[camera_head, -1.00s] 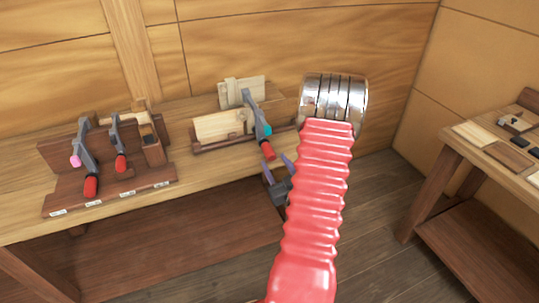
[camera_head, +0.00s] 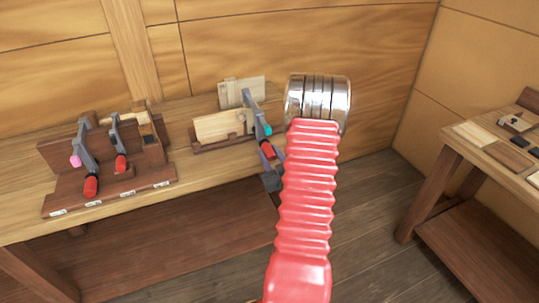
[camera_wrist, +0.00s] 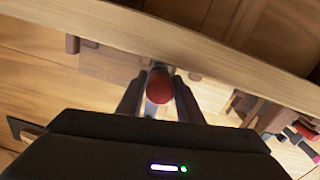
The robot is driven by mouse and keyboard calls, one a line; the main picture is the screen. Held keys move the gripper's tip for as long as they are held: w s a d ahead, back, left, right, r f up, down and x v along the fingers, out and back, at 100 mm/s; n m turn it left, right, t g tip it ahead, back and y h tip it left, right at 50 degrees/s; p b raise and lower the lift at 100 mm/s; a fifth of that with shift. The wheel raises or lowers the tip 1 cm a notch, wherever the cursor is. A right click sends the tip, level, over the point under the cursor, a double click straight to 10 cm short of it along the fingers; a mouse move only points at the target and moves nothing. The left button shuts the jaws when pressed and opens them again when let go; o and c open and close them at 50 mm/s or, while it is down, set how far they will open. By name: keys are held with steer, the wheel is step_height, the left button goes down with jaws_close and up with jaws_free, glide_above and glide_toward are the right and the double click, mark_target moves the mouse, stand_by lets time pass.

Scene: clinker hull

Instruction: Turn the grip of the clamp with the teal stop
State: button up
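The clamp with the teal stop (camera_head: 267,130) has a grey bar and stands at the boards on the back bench. Its red grip (camera_head: 267,152) hangs at the lower end, near the bench's front edge. My gripper (camera_head: 270,157) is at this grip, with purple-grey fingers partly hidden by my red arm. In the wrist view the red grip (camera_wrist: 159,87) shows end-on between the two fingers (camera_wrist: 159,80). The fingers look open, one on each side of it, with no firm contact visible. The teal stop is not seen in the wrist view.
A wooden rack (camera_head: 120,185) at the left of the bench (camera_head: 25,205) holds two more clamps with red grips, one with a pink stop (camera_head: 76,161). Pale boards (camera_head: 222,126) stand behind the teal-stop clamp. A second bench (camera_head: 440,180) is at the right, with open floor between.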

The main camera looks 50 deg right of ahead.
steer(key=c, duration=0.6)
steer(key=shift+m, duration=0.4)
steer(key=m, duration=0.2)
steer(key=shift+m+y, duration=0.3)
steer(key=shift+m+t+y, duration=0.3)
steer(key=shift+m, duration=1.4)
steer(key=o, duration=1)
